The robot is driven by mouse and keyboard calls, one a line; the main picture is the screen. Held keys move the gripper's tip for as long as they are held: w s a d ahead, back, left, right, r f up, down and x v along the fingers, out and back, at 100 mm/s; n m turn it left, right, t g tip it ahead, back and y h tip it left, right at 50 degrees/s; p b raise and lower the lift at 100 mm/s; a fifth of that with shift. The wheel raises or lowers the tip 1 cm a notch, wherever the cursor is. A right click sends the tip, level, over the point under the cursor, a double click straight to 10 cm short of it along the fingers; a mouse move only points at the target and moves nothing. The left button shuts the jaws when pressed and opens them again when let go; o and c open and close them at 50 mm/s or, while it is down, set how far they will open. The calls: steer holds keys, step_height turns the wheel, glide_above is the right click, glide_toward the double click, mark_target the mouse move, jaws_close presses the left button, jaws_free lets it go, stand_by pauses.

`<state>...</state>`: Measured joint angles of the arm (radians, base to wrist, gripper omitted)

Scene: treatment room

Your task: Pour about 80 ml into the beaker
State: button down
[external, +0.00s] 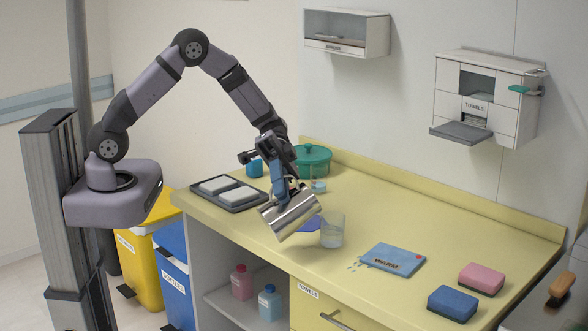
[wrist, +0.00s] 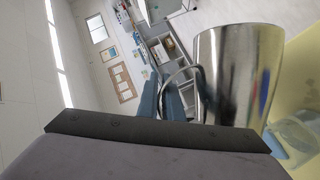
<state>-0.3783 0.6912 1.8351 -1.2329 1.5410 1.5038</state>
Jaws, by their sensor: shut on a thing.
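My gripper (external: 279,184) is shut on the handle of a shiny metal jug (external: 291,213). The jug is held in the air above the counter, tilted, with its lower end toward the front. In the wrist view my gripper's blue-grey fingers (wrist: 168,98) close at the handle of the jug (wrist: 238,75). A clear beaker (external: 333,231) stands upright on the counter just right of the jug, apart from it. A clear vessel, probably this beaker, shows in the wrist view (wrist: 292,142). I see no stream, and the beaker's fill level is unclear.
Behind stand a green lidded pot (external: 312,159), another clear vessel (external: 318,180), a blue cup (external: 254,168) and a grey tray (external: 243,207). A blue WARM pack (external: 393,257) with drops beside it, a pink sponge (external: 481,277) and a blue sponge (external: 453,303) lie right. The counter's back right is clear.

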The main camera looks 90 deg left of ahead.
mark_target(269, 221)
steer(key=shift+s+d+m+b, duration=0.15)
steer(key=shift+s+m+b, duration=0.2)
steer(key=shift+b, duration=0.3)
steer(key=shift+f+b, duration=0.15)
steer(key=shift+b, duration=0.35)
stand_by(1.3)
steer(key=shift+s+d+f+m+y+b, duration=0.1)
steer(key=shift+s+f+m+y+b, duration=0.2)
steer(key=shift+b, duration=0.4)
steer(key=f+b, duration=0.1)
steer(key=b, duration=0.2)
steer(key=s+f+m+t+b, duration=0.1)
steer(key=b, duration=0.2)
steer(key=f+m+y+b, duration=0.1)
steer(key=f+b, duration=0.1)
steer(key=b, duration=0.2)
steer(key=shift+s+d+f, duration=0.1)
steer(key=shift+s+d, duration=0.05)
steer(key=shift+d, duration=0.25)
steer(key=s+d+f+m+t+y+b, duration=0.1)
steer(key=s+d+f+m+t+b, duration=0.1)
steer(key=b, duration=2.1)
step_height(269, 221, down, 4)
steer(key=s+m+t, duration=0.1)
steer(key=s+m, duration=0.1)
steer(key=m, duration=0.1)
steer(key=shift+s+r+y, duration=0.15)
steer(key=shift+y, duration=0.25)
steer(key=shift+t+b, duration=0.3)
steer(key=shift+b, duration=0.25)
